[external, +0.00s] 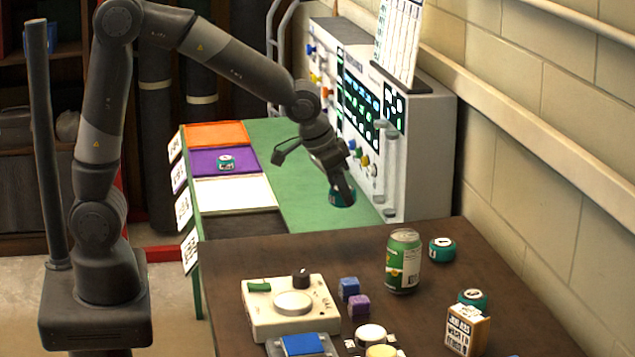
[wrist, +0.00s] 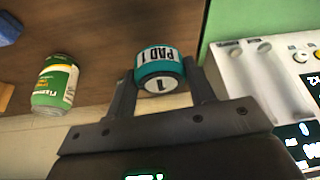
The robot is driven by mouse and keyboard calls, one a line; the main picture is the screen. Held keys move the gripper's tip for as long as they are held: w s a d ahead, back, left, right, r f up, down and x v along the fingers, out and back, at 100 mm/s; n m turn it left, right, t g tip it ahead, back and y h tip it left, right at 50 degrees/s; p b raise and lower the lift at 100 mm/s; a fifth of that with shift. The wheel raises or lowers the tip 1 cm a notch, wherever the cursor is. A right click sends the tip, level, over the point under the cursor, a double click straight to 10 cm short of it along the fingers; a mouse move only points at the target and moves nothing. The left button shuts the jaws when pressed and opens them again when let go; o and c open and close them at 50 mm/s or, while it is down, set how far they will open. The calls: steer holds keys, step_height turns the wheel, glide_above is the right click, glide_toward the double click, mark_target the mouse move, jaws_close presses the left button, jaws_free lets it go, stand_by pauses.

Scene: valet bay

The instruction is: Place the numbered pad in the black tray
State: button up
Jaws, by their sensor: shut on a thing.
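My gripper (external: 342,192) is shut on a teal round pad (external: 341,196), held above the green table's right part. In the wrist view the pad (wrist: 160,70) sits between the two fingers (wrist: 163,88), with "PAD 1" on its side and a "1" on its white end face. The black tray (external: 242,222) is the nearest of the coloured trays on the green table, left of and below my gripper in the external view. It looks empty; its near edge is partly hidden by the brown table.
Orange (external: 215,134), purple (external: 200,163) and white (external: 230,191) trays lie behind the black one; a teal pad (external: 226,163) is in the purple tray. A control panel (external: 415,140) stands right. The brown table (external: 340,250) holds a can (external: 403,262), other teal pads (external: 442,250) and a scale-like device (external: 290,308).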

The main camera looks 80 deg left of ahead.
steer(key=s+a+f+n+y, duration=0.1)
steer(key=s+a+n, duration=0.1)
steer(key=n, duration=0.1)
steer(key=s+a+f+n+g+y, duration=0.1)
steer(key=s+a+f+n, duration=0.1)
steer(key=s+n, duration=0.1)
steer(key=s+a+f+n+y, duration=0.1)
steer(key=s+a+f+n, duration=0.1)
steer(key=n, duration=0.1)
steer(key=shift+s+a+g, duration=0.3)
steer(key=shift+s, duration=0.1)
steer(key=s+a+f+n+g+y, duration=0.1)
steer(key=s+a+f+n+g, duration=0.2)
steer(key=s+a+n, duration=0.45)
steer(key=shift+n+g, duration=0.3)
steer(key=shift+n, duration=0.65)
steer(key=a+f, duration=0.2)
steer(key=a, duration=0.1)
steer(key=a+f, duration=0.2)
steer(key=a, duration=0.1)
steer(key=a+f, duration=0.2)
steer(key=a, duration=0.1)
steer(key=shift+s+a+f, duration=0.1)
steer(key=shift+s+a, duration=0.05)
steer(key=shift+s, duration=0.15)
steer(key=shift+a+f, duration=0.3)
steer(key=shift+a, duration=0.2)
steer(key=shift+f, duration=2)
